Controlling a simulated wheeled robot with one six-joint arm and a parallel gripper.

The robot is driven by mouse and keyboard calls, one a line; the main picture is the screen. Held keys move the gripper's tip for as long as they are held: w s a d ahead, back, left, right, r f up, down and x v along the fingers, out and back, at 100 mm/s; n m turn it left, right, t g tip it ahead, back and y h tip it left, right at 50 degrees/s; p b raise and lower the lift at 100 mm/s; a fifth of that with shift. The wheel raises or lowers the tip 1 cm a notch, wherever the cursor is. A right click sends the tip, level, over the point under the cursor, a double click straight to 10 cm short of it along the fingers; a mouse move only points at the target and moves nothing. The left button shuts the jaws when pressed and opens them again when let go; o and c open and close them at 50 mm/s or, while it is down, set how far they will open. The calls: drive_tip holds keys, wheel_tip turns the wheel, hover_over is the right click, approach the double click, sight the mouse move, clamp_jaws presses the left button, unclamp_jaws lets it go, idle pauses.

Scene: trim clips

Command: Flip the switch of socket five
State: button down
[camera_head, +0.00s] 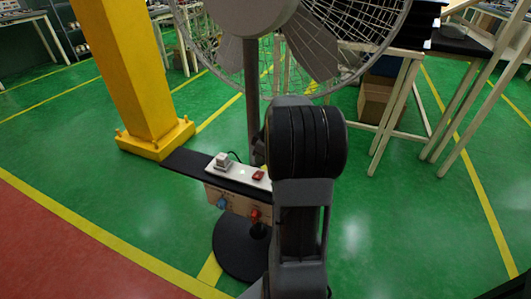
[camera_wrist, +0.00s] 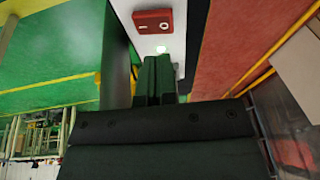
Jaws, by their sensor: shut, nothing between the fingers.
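A white socket strip (camera_head: 236,172) lies on a dark narrow board in the head view. It carries a pale plug (camera_head: 222,160) at its left part and a red switch (camera_head: 258,175) further right. My arm hides the strip's right end. In the wrist view the white strip (camera_wrist: 128,28) shows a red rocker switch (camera_wrist: 152,21) with white marks. My gripper (camera_wrist: 157,60) is shut and empty, its fingertips just below this switch in the picture, near a small greenish glow. Contact cannot be told. No socket numbers are readable. My gripper is hidden in the head view.
A wooden panel with blue and red connectors (camera_head: 237,203) hangs under the board. A large fan (camera_head: 252,50) stands behind it, and a yellow pillar (camera_head: 128,70) at left. Tables (camera_head: 400,110) stand at right. Green floor is open at left.

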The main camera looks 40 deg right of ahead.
sight(257, 176)
drive_tip(key=shift+s+a+f+b, duration=0.15)
drive_tip(key=shift+f+b, duration=0.1)
drive_tip(key=shift+f, duration=0.5)
drive_tip(key=shift+w+a+f+b, duration=0.15)
drive_tip(key=shift+f+b, duration=0.15)
drive_tip(key=shift+f, duration=0.5)
drive_tip(key=shift+s+a+f+b, duration=0.15)
drive_tip(key=shift+f+b, duration=0.1)
drive_tip(key=shift+f, duration=0.5)
